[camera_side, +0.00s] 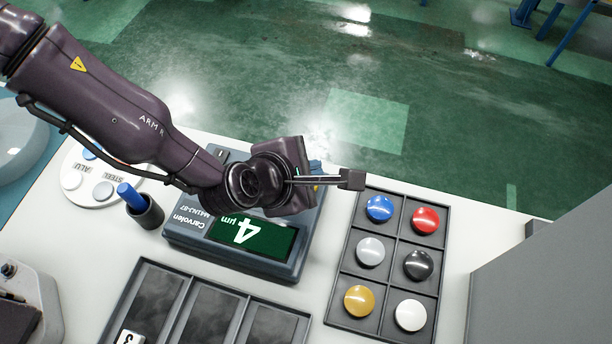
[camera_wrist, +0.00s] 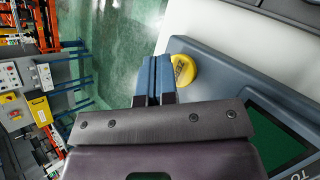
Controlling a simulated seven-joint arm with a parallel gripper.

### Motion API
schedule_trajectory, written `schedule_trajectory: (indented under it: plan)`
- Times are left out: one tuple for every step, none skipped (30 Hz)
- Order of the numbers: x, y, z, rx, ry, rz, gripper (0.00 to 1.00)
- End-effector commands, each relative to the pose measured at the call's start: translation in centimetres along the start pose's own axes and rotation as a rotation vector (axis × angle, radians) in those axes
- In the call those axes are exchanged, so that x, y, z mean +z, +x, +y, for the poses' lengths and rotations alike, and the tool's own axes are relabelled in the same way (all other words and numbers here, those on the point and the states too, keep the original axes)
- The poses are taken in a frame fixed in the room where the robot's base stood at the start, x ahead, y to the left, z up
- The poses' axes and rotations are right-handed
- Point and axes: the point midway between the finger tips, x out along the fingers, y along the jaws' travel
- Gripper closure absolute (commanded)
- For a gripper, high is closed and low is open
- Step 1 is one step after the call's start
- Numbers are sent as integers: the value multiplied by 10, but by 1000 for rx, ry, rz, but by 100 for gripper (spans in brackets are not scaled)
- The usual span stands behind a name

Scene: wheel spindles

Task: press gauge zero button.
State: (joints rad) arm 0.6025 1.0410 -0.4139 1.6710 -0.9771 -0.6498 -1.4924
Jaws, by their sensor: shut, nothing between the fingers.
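The gauge (camera_side: 232,238) is a blue-grey box on the white table, with a green display (camera_side: 250,236) reading 4 µm. In the wrist view its casing (camera_wrist: 215,68) lies on the right, with part of the green display (camera_wrist: 280,135). A yellow button (camera_wrist: 183,71) with dark marking sits at the casing's far corner. My gripper (camera_wrist: 153,72) has blue fingers pressed together with nothing between them. Their tips appear just left of the button; I cannot tell whether they touch. In the side view my wrist hides the button and most of the fingers.
Right of the gauge is a dark tray (camera_side: 342,265) of coloured round caps. In front is a dark compartment tray (camera_side: 198,284). A cup (camera_side: 150,213) with a blue marker and a white round plate (camera_side: 98,203) stand left. A grey block (camera_side: 545,285) stands at the right.

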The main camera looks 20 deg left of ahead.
Motion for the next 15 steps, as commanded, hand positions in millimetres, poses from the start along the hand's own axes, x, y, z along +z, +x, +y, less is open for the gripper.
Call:
schedule_trajectory:
  plan:
    - [0,0,0,0,0,0,100]
    - [0,0,0,0,0,0,100]
    - [0,0,0,0,0,0,100]
    - [0,0,0,0,0,0,100]
    - [0,0,0,0,0,0,100]
    - [-1,1,-1,0,0,0,100]
    - [-1,2,-1,0,0,1,100]
    - [-2,2,-2,0,0,0,100]
    - [-3,3,-2,0,1,0,100]
    - [-3,4,-3,0,1,0,100]
    - [-4,5,-4,0,1,0,100]
    - [-4,6,-4,0,1,0,100]
    - [-5,6,-4,0,1,0,100]
    - [-5,6,-4,0,1,0,100]
    - [-5,6,-4,0,0,0,100]
